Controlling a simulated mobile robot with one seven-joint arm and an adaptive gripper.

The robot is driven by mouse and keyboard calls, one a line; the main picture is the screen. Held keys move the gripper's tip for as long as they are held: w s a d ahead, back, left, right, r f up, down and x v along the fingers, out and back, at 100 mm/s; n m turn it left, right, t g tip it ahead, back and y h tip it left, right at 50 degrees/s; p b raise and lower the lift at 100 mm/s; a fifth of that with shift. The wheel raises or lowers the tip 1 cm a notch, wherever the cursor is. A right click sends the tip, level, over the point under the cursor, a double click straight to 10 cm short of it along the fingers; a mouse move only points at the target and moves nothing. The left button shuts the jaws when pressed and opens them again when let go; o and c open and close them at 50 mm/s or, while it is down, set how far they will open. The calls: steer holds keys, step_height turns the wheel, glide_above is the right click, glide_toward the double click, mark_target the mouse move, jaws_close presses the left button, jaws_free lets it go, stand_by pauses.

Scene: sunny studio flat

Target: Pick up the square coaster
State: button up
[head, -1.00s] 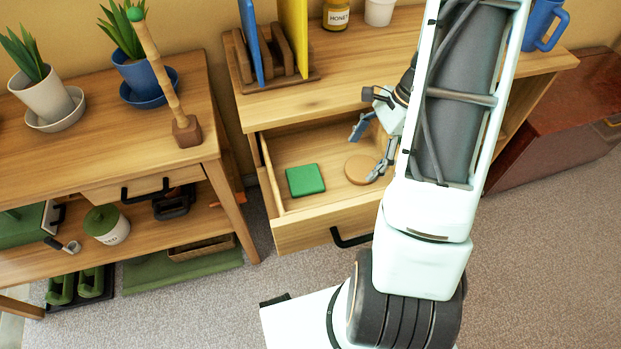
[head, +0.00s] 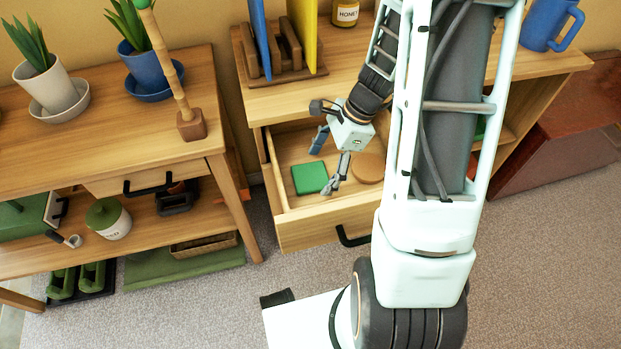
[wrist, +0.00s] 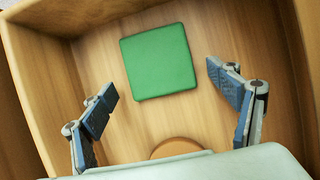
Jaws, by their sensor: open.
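The green square coaster (head: 310,178) lies flat on the bottom of the open drawer (head: 300,232), towards its left side. It also shows in the wrist view (wrist: 158,62), beyond the fingertips and between their lines. My gripper (head: 325,160) is open and empty above the drawer, close to the coaster in the head view. In the wrist view my gripper (wrist: 165,95) has its two fingers wide apart. A round tan coaster (head: 368,168) lies to the right of the square one; in the wrist view only part of it (wrist: 178,147) shows.
The drawer walls (wrist: 45,95) enclose the coasters on the sides. The cabinet top above holds a rack with blue and yellow boards (head: 280,60), a honey jar (head: 345,13) and a blue jug (head: 548,25). A wooden table (head: 130,130) stands at left.

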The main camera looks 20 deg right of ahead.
steer(key=shift+a+f, duration=0.1)
steer(key=shift+f, duration=0.2)
steer(key=c, duration=1.2)
steer(key=shift+r, duration=0.1)
steer(key=shift+c, duration=0.2)
